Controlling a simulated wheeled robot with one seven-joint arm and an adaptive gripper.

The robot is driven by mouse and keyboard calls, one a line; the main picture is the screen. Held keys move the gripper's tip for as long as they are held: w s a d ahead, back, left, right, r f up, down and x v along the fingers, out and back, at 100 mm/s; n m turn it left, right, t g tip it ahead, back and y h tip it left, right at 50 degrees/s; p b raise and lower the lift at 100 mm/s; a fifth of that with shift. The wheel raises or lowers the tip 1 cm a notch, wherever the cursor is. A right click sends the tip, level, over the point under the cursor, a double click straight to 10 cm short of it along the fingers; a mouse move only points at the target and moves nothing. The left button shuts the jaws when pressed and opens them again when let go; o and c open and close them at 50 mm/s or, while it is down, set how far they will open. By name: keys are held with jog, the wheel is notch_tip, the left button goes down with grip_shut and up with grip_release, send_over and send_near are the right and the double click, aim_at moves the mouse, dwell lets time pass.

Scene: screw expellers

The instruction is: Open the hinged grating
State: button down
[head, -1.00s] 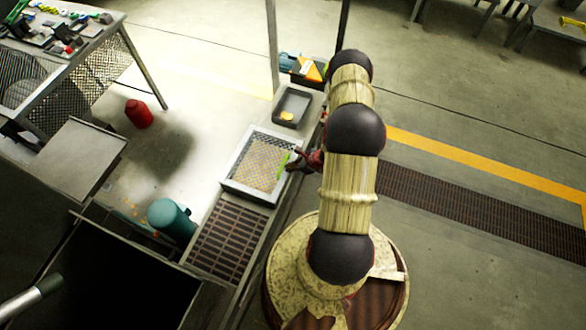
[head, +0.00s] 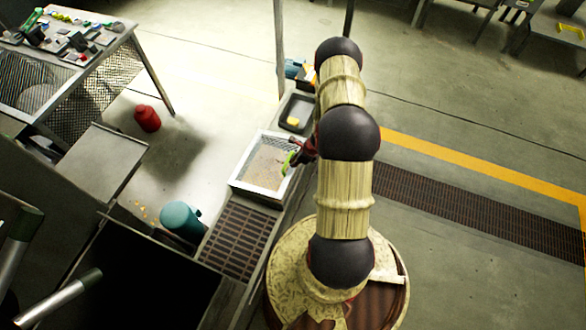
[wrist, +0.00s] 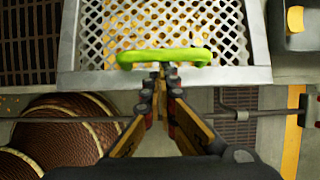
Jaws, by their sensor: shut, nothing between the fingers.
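The hinged grating (head: 262,167) is a pale metal lattice in a frame, left of my arm in the head view. Its lattice (wrist: 115,22) fills the upper middle of the wrist view, with yellowish bits showing through the holes. A bright green handle (wrist: 140,58) runs across its near edge; it also shows at the right side of the grating in the head view (head: 288,161). My gripper (wrist: 163,70) is shut and empty, its tips at the middle of the handle. I cannot tell if they touch it. In the head view my arm partly hides the gripper (head: 298,157).
A brown slatted grate (head: 238,238) lies near the grating. A dark tray (head: 282,122) with a yellow piece stands beyond it. Open floor (head: 450,230) lies right of my arm.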

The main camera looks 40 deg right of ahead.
jog(key=w+a+r+p, duration=0.3)
jog(key=w+r+p, duration=0.3)
jog(key=w+r, duration=0.2)
jog(key=w+a+r+p, duration=0.4)
jog(key=w+r+p, duration=0.2)
jog(key=w+r, duration=0.3)
jog(key=shift+w, duration=0.2)
jog(key=shift+a+r, duration=0.1)
jog(key=shift+r, duration=0.1)
